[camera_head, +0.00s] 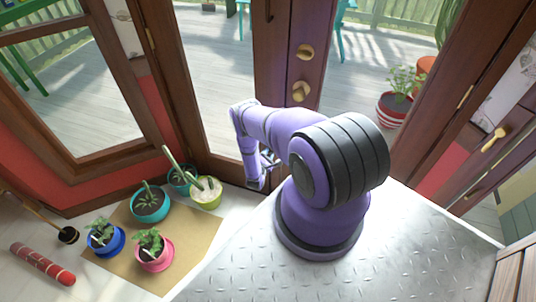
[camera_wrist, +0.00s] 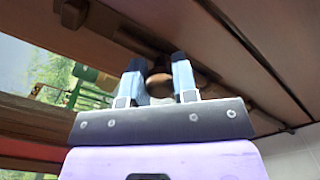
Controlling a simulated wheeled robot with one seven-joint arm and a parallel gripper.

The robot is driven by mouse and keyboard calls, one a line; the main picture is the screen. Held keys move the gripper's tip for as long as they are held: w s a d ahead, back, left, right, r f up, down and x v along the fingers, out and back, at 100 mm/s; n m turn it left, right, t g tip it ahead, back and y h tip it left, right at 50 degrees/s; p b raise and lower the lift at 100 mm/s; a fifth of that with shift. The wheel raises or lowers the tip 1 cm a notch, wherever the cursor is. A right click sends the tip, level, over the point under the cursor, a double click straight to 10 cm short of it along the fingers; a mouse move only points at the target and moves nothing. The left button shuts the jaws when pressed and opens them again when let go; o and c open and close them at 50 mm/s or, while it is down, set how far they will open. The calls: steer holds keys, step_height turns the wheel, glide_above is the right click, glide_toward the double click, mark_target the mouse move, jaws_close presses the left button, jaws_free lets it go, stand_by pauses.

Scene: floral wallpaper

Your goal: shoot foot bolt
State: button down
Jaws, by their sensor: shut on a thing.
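The foot bolt's round brownish knob (camera_wrist: 160,84) shows in the wrist view, between the two fingers of my gripper (camera_wrist: 159,76). My gripper is shut on this knob. The bolt's mount sits low on the brown wooden door (camera_wrist: 215,42), and the fingers hide part of it. In the head view my gripper (camera_head: 262,172) is low against the foot of the glazed double door (camera_head: 287,100). The bolt itself cannot be made out there, and my purple arm hides part of the door's lower edge.
Several potted plants, among them a yellow-green pot (camera_head: 206,196) and a pink pot (camera_head: 153,258), stand on or near a tan mat (camera_head: 190,245) left of my gripper. A red roll (camera_head: 42,264) lies further left. Two brass knobs (camera_head: 303,70) sit higher on the door.

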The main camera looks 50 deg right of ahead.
steer(key=shift+a+f, duration=0.1)
steer(key=shift+f, duration=0.35)
steer(key=shift+s+f, duration=0.1)
steer(key=c, duration=1)
jaws_free()
steer(key=shift+f, duration=0.1)
steer(key=shift+o, duration=0.5)
steer(key=v, duration=1)
steer(key=shift+a, duration=0.3)
